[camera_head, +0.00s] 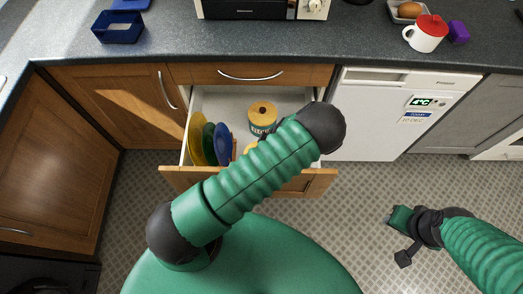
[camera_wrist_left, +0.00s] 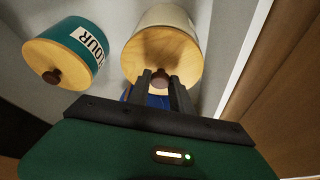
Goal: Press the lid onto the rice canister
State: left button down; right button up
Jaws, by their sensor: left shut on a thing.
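A cream canister (camera_wrist_left: 168,16) with a round wooden lid (camera_wrist_left: 140,52) shows in the left wrist view; no label on it is visible. My left gripper (camera_wrist_left: 161,80) is shut on the lid's dark knob. The lid is at the canister's mouth; I cannot tell whether it is fully seated. Beside it is a teal canister (camera_wrist_left: 93,40) with lettering and its own knobbed wooden lid. In the head view, a wooden-topped canister (camera_head: 263,117) stands in the open drawer, while my left arm hides most of the other. My right gripper (camera_head: 398,238) hangs above the floor, away from the drawer.
The pulled-out drawer (camera_head: 318,184) holds yellow, green and blue plates (camera_head: 222,143) at its left side. A blue bin (camera_head: 118,30), red-lidded mug (camera_head: 427,36) and purple block (camera_head: 459,32) stand on the counter. A white appliance (camera_head: 385,125) is right of the drawer.

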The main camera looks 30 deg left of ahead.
pick_arm(q)
jog(key=shift+f+b, duration=0.4)
jog(key=shift+f, duration=0.1)
dwell(1.2)
jog(key=c, duration=0.6)
grip_release()
jog(key=shift+r+p, duration=2.85)
jog(key=shift+r, duration=0.7)
grip_shut()
